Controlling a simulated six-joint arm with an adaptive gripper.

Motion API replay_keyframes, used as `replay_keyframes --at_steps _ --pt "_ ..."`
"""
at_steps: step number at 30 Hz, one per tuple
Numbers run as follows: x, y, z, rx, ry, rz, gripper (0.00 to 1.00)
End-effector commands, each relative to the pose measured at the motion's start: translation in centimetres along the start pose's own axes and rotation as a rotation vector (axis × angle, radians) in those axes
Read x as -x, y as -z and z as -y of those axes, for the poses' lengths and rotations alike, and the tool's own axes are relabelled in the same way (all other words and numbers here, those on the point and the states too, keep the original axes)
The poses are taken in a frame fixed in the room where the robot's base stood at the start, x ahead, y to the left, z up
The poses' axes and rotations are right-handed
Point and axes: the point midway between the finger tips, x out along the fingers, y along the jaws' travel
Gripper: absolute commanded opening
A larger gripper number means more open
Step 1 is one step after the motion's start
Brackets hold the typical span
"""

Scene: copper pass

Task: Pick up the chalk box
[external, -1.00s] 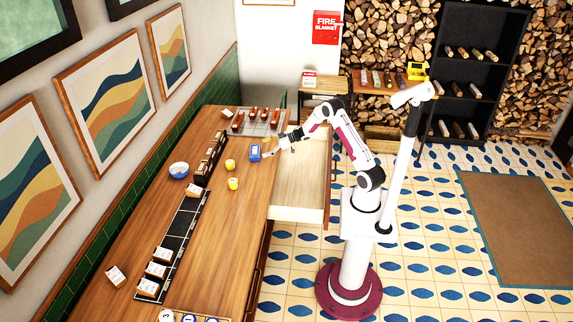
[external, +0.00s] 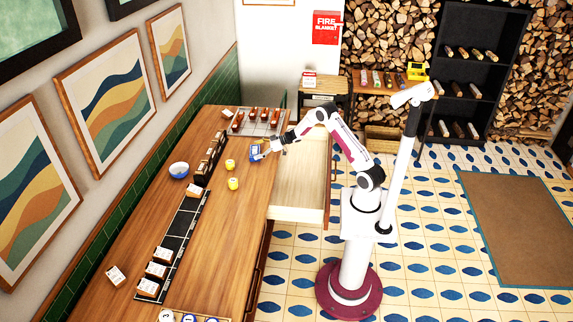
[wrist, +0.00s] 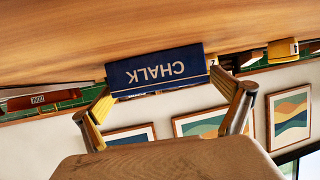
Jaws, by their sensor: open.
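The chalk box (external: 254,153) is a small blue box on the wooden counter, beside the open drawer. In the wrist view it appears upside down as a dark blue box (wrist: 157,70) with white CHALK lettering. My gripper (external: 262,151) is at the box from its right side. In the wrist view the open fingers of my gripper (wrist: 163,85) reach to either side of the box, one near each end. I cannot tell whether either finger touches it. The box's lower part is partly hidden by my gripper in the external view.
A grey tray (external: 272,126) with several red items lies behind. The open drawer (external: 301,185) sticks out below my arm.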

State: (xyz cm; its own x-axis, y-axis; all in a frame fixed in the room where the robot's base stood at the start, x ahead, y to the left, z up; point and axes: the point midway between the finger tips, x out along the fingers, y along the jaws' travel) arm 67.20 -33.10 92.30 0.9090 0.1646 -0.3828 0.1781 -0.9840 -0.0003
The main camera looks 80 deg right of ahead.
Motion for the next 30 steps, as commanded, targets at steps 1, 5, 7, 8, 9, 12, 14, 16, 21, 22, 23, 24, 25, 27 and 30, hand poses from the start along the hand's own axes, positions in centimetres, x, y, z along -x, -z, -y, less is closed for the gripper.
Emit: replay_keyframes --at_steps 1,5,7,8,9,12,14,16,21,22,23,24,25,27,30 --pt "-0.41 0.0 0.02 0.001 0.0 0.0 1.0" --pt "-0.85 0.01 -0.03 0.0 -0.001 0.0 1.0" --pt "-0.9 0.02 -0.03 0.0 -0.001 0.0 1.0" --pt "-0.89 0.02 -0.04 0.0 -0.001 0.0 1.0" --pt "-0.88 0.02 -0.03 0.0 -0.001 0.0 1.0" --pt "-0.88 0.02 -0.03 0.0 -0.001 0.0 1.0" --pt "-0.87 0.02 -0.02 0.0 -0.001 0.0 1.0" --pt "-0.87 0.02 -0.02 0.0 -0.001 0.0 1.0" --pt "-0.86 0.02 -0.02 0.0 -0.001 0.0 0.87" --pt "-0.86 0.03 -0.02 0.0 -0.001 0.0 0.79" --pt "-0.86 0.03 -0.02 0.0 -0.001 0.0 0.71" --pt "-0.86 0.02 -0.02 0.0 -0.001 0.0 0.61" --pt "-0.86 0.02 -0.01 0.0 -0.001 0.0 0.56" --pt "-0.86 0.01 -0.01 0.0 -0.001 0.0 0.56" --pt "-0.86 0.08 -0.02 0.0 -0.001 -0.001 0.57"
